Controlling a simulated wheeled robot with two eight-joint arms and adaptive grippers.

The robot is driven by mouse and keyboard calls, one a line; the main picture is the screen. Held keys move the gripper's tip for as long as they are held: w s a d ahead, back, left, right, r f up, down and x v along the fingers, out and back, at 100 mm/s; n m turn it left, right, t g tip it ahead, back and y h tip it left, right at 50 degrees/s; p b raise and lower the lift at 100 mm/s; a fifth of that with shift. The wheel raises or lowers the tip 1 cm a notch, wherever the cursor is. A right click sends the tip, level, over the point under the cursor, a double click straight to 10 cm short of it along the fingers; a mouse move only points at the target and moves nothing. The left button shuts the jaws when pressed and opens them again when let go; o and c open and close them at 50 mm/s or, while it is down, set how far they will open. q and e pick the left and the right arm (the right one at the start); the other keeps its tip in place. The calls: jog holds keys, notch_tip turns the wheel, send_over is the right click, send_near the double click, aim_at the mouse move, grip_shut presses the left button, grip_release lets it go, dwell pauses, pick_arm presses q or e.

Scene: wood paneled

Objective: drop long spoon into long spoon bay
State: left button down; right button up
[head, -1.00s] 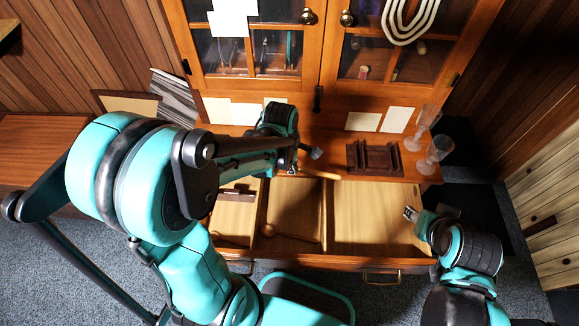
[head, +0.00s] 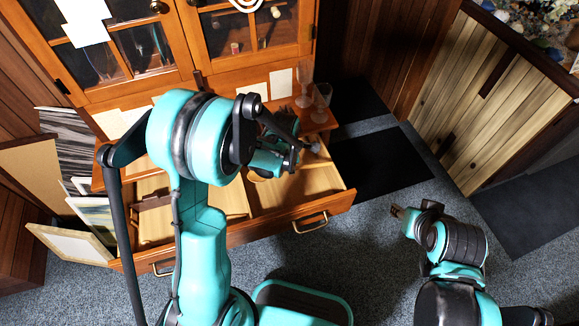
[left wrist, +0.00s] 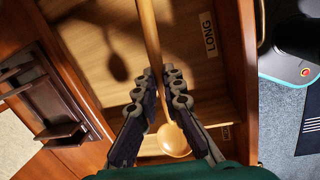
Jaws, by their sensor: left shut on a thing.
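My left gripper (left wrist: 163,90) is shut on the handle of a long wooden spoon (left wrist: 150,35), as the left wrist view shows. The spoon's round bowl (left wrist: 174,140) lies beyond the fingers, towards the bottom of that view. The spoon is held above a wooden bay (left wrist: 120,75) with a "LONG" label (left wrist: 208,35) on it, and a shadow falls on the bay floor. In the head view my left gripper (head: 290,158) is over the drawer's right compartment (head: 300,190); the arm hides part of the drawer. My right gripper (head: 398,211) is off to the right, over the floor.
The open drawer (head: 310,217) juts from a wooden cabinet (head: 190,75) with glass doors. Glasses (head: 322,95) stand on the ledge at its right end. A dark rack (left wrist: 45,95) lies beside the bay. Framed pictures (head: 75,245) lean at left.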

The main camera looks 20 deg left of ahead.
pick_arm(q)
jog(key=shift+f+b, duration=4.4)
jog(key=shift+f, duration=1.6)
jog(key=c, duration=1.6)
grip_release()
jog(key=shift+r, duration=0.1)
